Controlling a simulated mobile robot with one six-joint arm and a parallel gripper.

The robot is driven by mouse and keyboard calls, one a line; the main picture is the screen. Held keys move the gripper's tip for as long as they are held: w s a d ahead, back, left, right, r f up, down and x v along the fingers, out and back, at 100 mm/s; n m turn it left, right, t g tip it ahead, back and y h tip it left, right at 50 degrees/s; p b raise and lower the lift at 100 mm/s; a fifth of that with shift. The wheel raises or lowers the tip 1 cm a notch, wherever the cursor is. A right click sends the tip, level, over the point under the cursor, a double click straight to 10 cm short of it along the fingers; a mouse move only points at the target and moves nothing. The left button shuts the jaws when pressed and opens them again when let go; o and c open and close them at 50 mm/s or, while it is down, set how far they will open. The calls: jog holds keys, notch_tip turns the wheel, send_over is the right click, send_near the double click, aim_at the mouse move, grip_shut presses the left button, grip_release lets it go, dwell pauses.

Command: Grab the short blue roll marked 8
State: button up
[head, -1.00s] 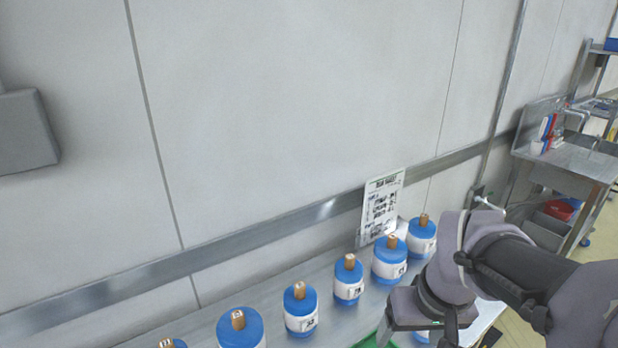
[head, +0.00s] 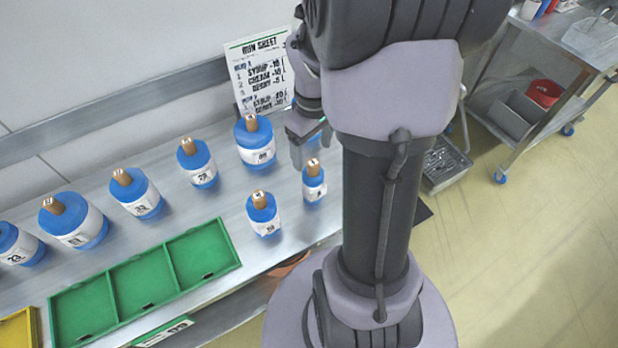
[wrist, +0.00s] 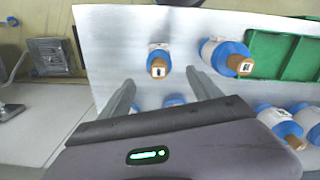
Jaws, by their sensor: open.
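The short blue roll (head: 314,187) with a white label and tan core stands upright near the table's right end in the head view. Its label seems to read a single digit, probably 8, but it is too small to be sure. In the wrist view a small roll (wrist: 159,64), apparently the same one, stands beyond the gap between my fingers. My gripper (head: 308,152) is open and empty, just behind and above this roll. In the wrist view my gripper (wrist: 163,88) shows two spread fingers, apart from that roll.
Another small roll (head: 263,215) stands close to its left. A wider roll (head: 255,146) stands behind, near the run sheet (head: 262,72). Several more rolls line the table to the left. A green divided tray (head: 222,228) lies along the front edge.

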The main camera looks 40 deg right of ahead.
aim_at(313, 175)
notch_tip(313, 175, down, 11)
jog(key=b, duration=0.5)
jog(key=shift+s+d, duration=0.1)
jog(key=shift+r, duration=0.1)
jog(key=shift+c, duration=0.6)
jog(key=c, duration=1.4)
grip_shut()
jog(key=shift+r, duration=0.1)
